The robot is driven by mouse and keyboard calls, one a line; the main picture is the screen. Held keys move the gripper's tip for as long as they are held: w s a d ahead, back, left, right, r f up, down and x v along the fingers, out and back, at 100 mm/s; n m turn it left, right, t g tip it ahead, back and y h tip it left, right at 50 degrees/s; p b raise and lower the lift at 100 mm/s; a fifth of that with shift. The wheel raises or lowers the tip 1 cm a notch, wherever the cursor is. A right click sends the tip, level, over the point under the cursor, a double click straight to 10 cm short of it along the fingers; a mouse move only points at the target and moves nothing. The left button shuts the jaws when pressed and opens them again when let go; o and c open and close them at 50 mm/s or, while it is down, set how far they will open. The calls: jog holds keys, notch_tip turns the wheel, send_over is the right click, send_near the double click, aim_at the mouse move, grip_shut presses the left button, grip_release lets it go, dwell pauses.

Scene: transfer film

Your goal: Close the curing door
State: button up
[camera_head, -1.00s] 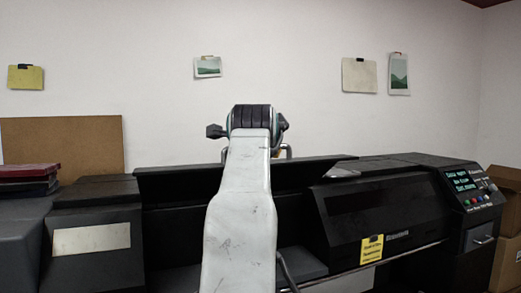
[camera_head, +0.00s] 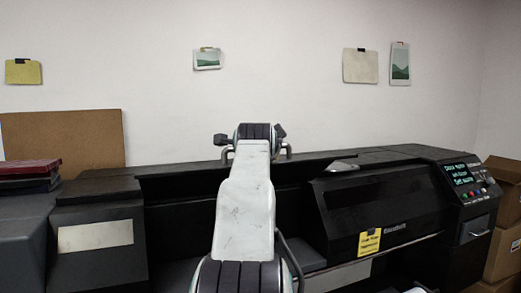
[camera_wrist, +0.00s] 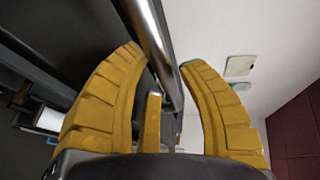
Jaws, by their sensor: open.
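The curing door appears to be the long dark raised panel (camera_head: 172,188) along the back of the black machine, behind my arm; it stands open. In the wrist view a shiny metal bar (camera_wrist: 154,40), apparently its handle, runs down from the top between the yellow fingers of my gripper (camera_wrist: 161,56). The fingers are spread wide, one on each side of the bar, with gaps showing. The bar's lower end is partly hidden by the short yellow middle piece. In the head view my arm hides my gripper.
The black machine has a hood (camera_head: 385,205) with a yellow note (camera_head: 369,243) on its front and a lit control panel (camera_head: 462,176) at right. Red binders (camera_head: 28,172) lie at far left. Cardboard boxes (camera_head: 505,190) stand at far right. The white wall (camera_head: 280,90) is behind.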

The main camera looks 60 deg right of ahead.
grip_shut()
dwell(0.3)
